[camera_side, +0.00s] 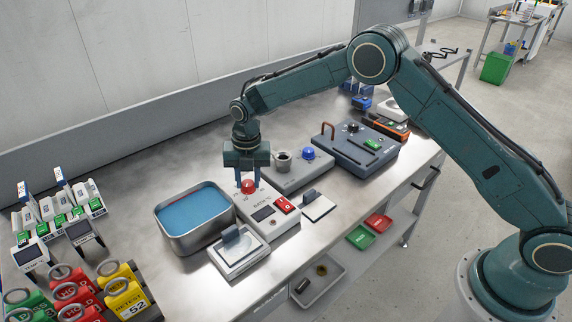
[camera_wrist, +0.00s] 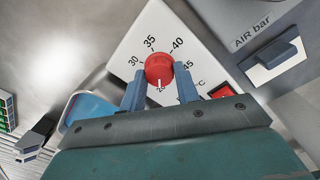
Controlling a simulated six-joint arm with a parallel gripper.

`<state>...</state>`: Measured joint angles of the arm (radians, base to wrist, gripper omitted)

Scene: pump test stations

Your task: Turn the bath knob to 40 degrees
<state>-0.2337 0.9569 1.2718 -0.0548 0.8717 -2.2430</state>
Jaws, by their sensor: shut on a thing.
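The red bath knob (camera_wrist: 159,66) sits on a white control box (camera_side: 262,208) marked BATH °C. In the wrist view its dial reads 30, 35, 40 and 45 around the knob, and another number below it is partly hidden. A short white pointer line on the knob points toward the bottom of the picture, at that partly hidden number and away from 40. My gripper (camera_side: 248,178) points down over the box and is shut on the knob, one blue-grey finger on each side. The knob also shows between the fingers in the side view (camera_side: 248,187).
A metal tank of blue liquid (camera_side: 167,222) stands left of the box. A white-based block with a grey lever (camera_side: 232,243) is in front. A grey unit with a blue knob (camera_side: 309,153) stands behind right. Colored tagged items (camera_side: 76,290) fill the lower left.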

